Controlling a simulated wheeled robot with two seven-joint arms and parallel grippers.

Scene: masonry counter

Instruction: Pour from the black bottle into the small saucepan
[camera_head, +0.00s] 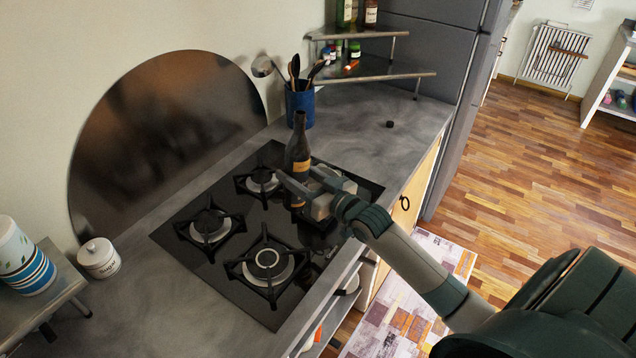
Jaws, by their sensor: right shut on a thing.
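The black bottle (298,152) stands upright at the right rear part of the black gas hob (190,252). Its neck and dark body show, with an orange-tan label band lower down. My right gripper (300,182) reaches in from the right and is shut on the bottle's lower body. The gripper hides part of the label and the bottle's base, so I cannot tell whether the base touches the hob. I cannot make out the small saucepan in this view. My left gripper is not in view.
A blue utensil holder (299,104) stands behind the bottle. A two-level corner rack (385,75) holds jars and bottles. A sugar jar (99,259) and striped canister (24,262) are at the left. A small dark object (390,124) lies on the counter. The front-left counter is clear.

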